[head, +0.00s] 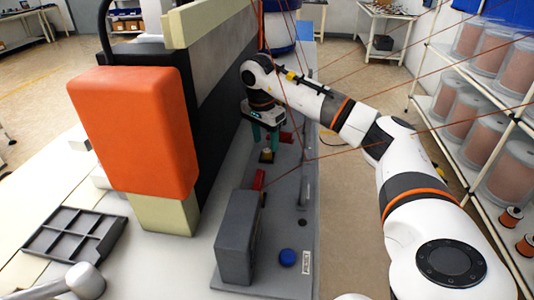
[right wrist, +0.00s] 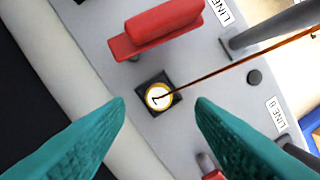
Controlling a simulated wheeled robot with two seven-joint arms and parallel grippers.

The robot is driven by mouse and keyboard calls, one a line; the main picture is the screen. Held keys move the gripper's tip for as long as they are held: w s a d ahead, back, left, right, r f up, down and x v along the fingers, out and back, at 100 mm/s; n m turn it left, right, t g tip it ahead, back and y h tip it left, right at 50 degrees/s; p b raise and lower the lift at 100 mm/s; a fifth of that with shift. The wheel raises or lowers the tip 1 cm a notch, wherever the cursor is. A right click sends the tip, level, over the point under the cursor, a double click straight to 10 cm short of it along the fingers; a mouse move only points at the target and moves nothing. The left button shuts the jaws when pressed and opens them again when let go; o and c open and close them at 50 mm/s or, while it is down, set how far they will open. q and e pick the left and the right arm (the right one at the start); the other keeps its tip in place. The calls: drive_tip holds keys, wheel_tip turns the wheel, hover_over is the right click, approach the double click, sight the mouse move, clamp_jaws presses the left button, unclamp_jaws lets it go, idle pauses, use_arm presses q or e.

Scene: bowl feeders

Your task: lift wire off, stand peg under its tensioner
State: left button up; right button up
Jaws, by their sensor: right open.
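The peg (right wrist: 158,96), with a yellow rim and white top, sits in a black square base on the grey bench. It shows small in the head view (head: 267,155). A copper wire (right wrist: 240,66) runs from a small dark hook on the peg's top towards the upper right. My right gripper (right wrist: 160,108) is open, its teal fingertips either side of the peg in the picture; I see no contact. In the head view, the right gripper (head: 266,142) hangs over the bench near the peg. Which part is the tensioner I cannot tell. My left gripper is out of view.
A red clamp-like part (right wrist: 160,30) stands beside the peg. A grey post (right wrist: 270,28) rises at upper right. A large orange-and-black machine (head: 130,130) walls the left. Wires cross the space at right.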

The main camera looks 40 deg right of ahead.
sight(267, 151)
drive_tip(key=f, duration=0.3)
drive_tip(key=shift+d+f, duration=0.25)
drive_tip(key=shift+d, duration=0.05)
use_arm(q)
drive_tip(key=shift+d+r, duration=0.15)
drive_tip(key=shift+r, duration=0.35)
